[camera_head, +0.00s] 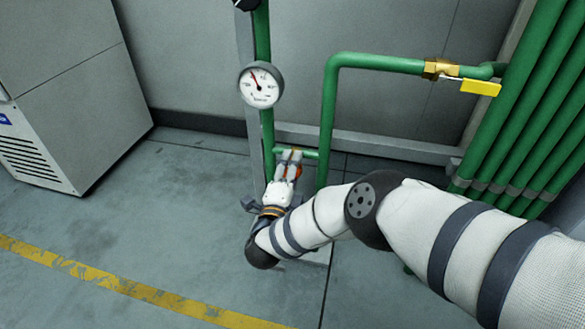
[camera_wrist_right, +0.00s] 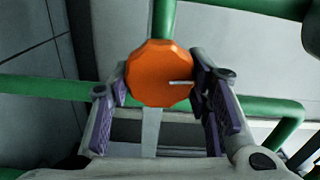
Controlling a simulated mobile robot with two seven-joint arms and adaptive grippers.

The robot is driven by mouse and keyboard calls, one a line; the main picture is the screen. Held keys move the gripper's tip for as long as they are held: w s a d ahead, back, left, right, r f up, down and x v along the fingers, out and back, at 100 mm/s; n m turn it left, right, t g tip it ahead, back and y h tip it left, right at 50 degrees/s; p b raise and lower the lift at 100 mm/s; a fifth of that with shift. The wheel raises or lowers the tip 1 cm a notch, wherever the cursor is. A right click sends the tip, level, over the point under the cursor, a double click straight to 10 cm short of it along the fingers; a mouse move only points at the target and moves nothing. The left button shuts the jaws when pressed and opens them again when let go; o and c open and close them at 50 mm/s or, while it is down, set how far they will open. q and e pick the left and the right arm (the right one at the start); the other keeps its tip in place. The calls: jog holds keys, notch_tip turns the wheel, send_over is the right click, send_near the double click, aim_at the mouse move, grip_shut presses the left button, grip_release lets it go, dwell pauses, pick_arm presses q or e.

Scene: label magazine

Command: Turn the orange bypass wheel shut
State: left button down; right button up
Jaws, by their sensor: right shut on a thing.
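The orange bypass wheel (camera_wrist_right: 160,75) fills the middle of the right wrist view, with a small pale mark on its right side. My right gripper (camera_wrist_right: 162,88) is shut on it, one purple-padded finger on each side of the rim. In the head view my right gripper (camera_head: 289,166) is low beside the green pipework, and only a little orange of the wheel (camera_head: 298,171) shows past it. Most of the wheel is hidden there by the gripper. My left gripper is in neither view.
A round gauge (camera_head: 261,86) sits on the vertical pipe above the gripper. A green pipe (camera_head: 330,115) stands to the right, leading to a brass valve with a yellow lever (camera_head: 480,87). Several green pipes line the right. A grey cabinet (camera_head: 75,90) stands left; the floor between is clear.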

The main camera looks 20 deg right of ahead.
jog(key=shift+a+f+m, duration=0.1)
jog(key=shift+m, duration=0.6)
jog(key=o, duration=1.2)
jog(key=shift+s, duration=0.1)
jog(key=v, duration=1.2)
